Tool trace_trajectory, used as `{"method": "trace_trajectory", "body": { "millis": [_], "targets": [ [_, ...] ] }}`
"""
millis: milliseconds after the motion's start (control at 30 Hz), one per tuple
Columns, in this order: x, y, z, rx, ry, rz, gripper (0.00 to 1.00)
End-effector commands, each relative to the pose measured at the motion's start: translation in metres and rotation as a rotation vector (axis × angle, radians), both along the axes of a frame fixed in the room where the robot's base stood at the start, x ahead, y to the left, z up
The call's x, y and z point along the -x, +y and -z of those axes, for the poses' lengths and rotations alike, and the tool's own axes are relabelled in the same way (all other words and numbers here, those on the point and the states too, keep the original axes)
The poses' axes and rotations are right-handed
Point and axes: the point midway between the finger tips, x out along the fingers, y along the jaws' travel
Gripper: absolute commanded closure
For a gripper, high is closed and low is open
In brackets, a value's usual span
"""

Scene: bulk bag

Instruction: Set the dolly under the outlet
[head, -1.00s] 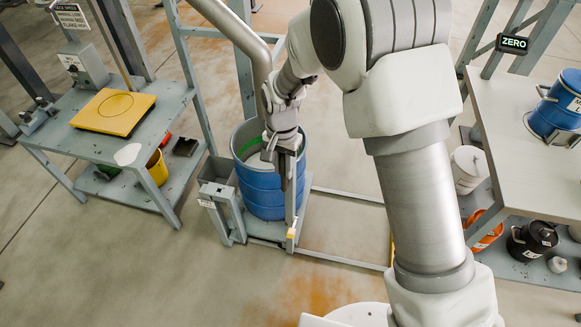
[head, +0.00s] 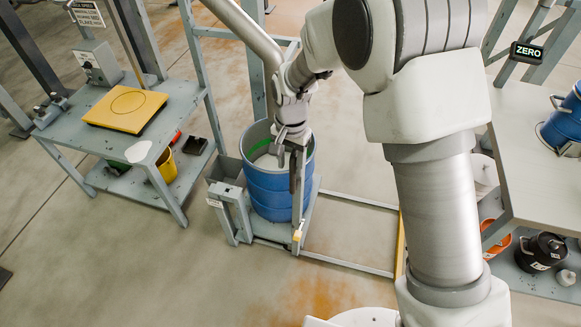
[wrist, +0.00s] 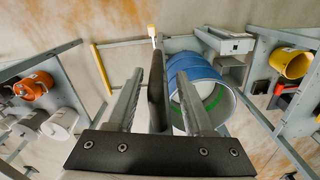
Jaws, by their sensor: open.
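The dolly (head: 268,240) is a low grey platform at the left end of a floor rail frame. A blue drum (head: 280,190) with an open top stands upright on it. An upright handle (head: 298,190) with a dark grip rises at its front right. In the wrist view, the dark grip (wrist: 157,90) lies between the fingers of my gripper (wrist: 160,75), which is open. My gripper (head: 293,152) is beside the drum's rim in the head view. A sloping grey pipe (head: 245,25) comes down behind my wrist; its lower end is hidden, so I cannot place the outlet.
Floor rails (head: 345,262) run right from the dolly to a yellow bar (head: 400,245), with bare floor between them. A left bench holds a yellow plate (head: 126,108). A right table (head: 535,165) has containers beneath it. Grey frame posts (head: 197,75) stand behind the drum.

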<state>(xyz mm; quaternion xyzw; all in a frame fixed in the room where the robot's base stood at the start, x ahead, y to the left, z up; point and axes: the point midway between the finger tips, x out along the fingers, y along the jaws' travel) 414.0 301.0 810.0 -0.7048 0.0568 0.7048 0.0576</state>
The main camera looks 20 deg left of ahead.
Motion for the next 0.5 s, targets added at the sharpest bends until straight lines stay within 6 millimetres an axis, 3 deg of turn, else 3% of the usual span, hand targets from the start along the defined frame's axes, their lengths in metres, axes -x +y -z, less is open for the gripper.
{"method": "trace_trajectory", "body": {
  "millis": [200, 500],
  "targets": [
    [-0.001, 0.001, -0.058, -0.004, -0.005, -0.001, 0.48],
    [0.000, 0.001, -0.124, -0.003, -0.004, -0.001, 0.48]
  ]
}}
